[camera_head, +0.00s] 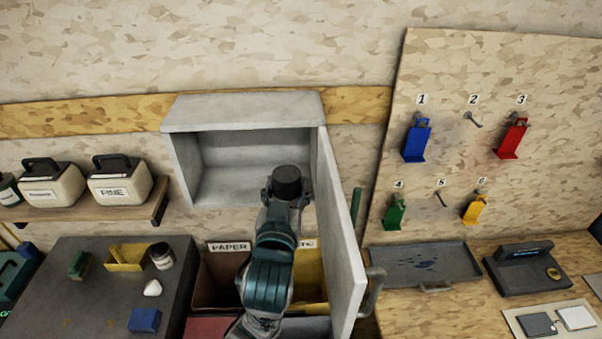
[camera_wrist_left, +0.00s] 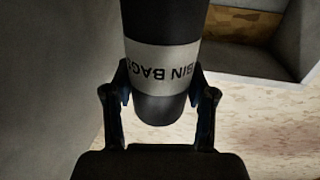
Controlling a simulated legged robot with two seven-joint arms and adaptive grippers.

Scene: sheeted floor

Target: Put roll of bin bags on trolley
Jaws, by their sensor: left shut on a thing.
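The roll of bin bags (camera_head: 287,181) is a black cylinder in front of the open wall cabinet. In the left wrist view the roll (camera_wrist_left: 161,68) has a white band printed "BIN BAGS", upside down. My left gripper (camera_head: 283,200) is shut on the roll; its fingers (camera_wrist_left: 160,92) press on both sides near the band. No trolley is plainly marked; a dark grey top (camera_head: 60,265) at lower left may be it, but I cannot tell. My right gripper is not in view.
The grey cabinet (camera_head: 243,110) looks empty, its open door (camera_head: 340,230) standing just right of my arm. Bins labelled paper (camera_head: 228,247) lie below. The dark top bears a yellow tray (camera_head: 125,258), a jar (camera_head: 161,256) and a blue block (camera_head: 144,320); its left front is bare.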

